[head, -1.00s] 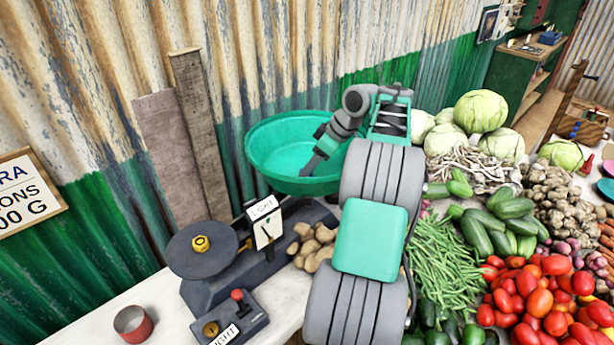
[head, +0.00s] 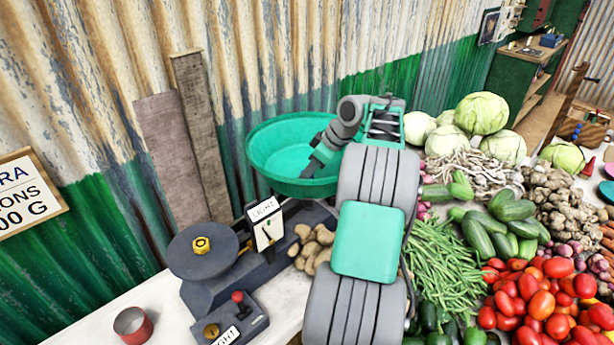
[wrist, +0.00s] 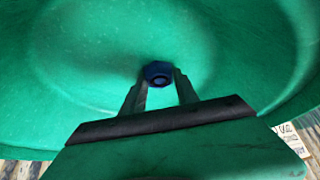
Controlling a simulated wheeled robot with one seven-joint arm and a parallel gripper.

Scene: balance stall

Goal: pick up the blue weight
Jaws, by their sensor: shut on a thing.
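The blue weight (wrist: 158,73) is dark blue and shows in the wrist view between the two fingertips of my gripper (wrist: 160,82). My gripper is shut on it, inside the green bowl-shaped pan (wrist: 75,55). In the head view my gripper (head: 309,172) reaches down into the green pan (head: 268,150), and the weight is hidden there. I cannot tell whether the weight touches the pan's floor.
A balance with a dark plate (head: 185,262) holding a yellow weight (head: 201,245) stands at left. A red tin (head: 132,325) stands in front. Potatoes (head: 315,245) and heaped vegetables (head: 450,260) lie to the right.

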